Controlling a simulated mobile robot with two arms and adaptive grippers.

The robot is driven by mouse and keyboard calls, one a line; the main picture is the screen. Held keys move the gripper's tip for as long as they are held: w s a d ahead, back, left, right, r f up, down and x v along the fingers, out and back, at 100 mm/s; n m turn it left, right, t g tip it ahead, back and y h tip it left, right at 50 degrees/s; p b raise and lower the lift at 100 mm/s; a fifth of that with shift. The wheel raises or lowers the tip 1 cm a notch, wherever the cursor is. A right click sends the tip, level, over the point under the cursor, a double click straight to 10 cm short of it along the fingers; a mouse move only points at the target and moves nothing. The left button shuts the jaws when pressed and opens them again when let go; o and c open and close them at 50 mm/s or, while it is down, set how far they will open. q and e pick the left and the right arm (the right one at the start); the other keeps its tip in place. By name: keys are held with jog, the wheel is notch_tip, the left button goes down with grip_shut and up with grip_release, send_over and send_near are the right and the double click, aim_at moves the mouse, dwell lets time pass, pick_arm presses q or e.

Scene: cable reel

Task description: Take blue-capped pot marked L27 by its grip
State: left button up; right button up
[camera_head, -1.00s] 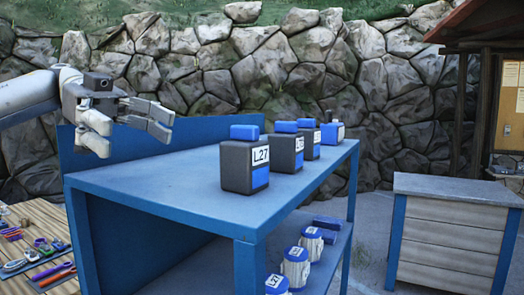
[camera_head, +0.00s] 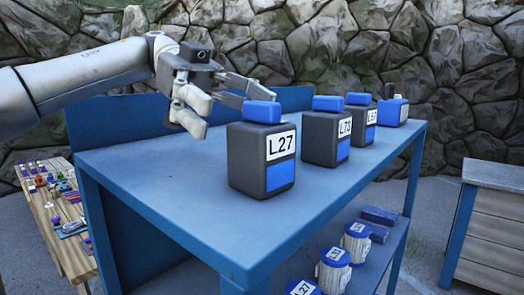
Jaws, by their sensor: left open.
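The blue-capped pot marked L27 (camera_head: 247,160) stands upright on the blue table's top (camera_head: 190,205), nearest of a row. It is dark grey with a white L27 label above a blue patch and a blue cap on top. My left gripper (camera_head: 228,112) is open, to the left of the cap and at about its height, with its fingers pointing right. One finger overlaps the cap's left edge in the view; I cannot tell whether they touch. The gripper holds nothing. My right gripper is not in view.
Behind L27 stand a similar pot marked L73 (camera_head: 322,150), another dark pot (camera_head: 358,118) and a blue-and-grey container (camera_head: 391,110). Labelled jars (camera_head: 334,270) sit on the lower shelf.

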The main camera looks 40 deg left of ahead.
aim_at(245, 112)
pick_arm(q)
jog(key=shift+d+f+p, duration=0.1)
jog(key=shift+d+p, duration=0.45)
jog(key=shift+d, duration=0.35)
jog(key=shift+s+d+f+p, duration=0.1)
jog(key=shift+s+d+p, duration=0.1)
jog(key=shift+d, duration=0.3)
jog(key=shift+s+d+f+p, duration=0.1)
jog(key=shift+s+d+p, duration=0.1)
jog(key=shift+d, duration=0.3)
jog(key=shift+d+f, duration=0.3)
jog(key=shift+d, duration=0.45)
jog(key=shift+f, duration=0.1)
jog(key=shift+c, duration=0.8)
jog(key=c, duration=1)
jog(key=shift+c, duration=0.4)
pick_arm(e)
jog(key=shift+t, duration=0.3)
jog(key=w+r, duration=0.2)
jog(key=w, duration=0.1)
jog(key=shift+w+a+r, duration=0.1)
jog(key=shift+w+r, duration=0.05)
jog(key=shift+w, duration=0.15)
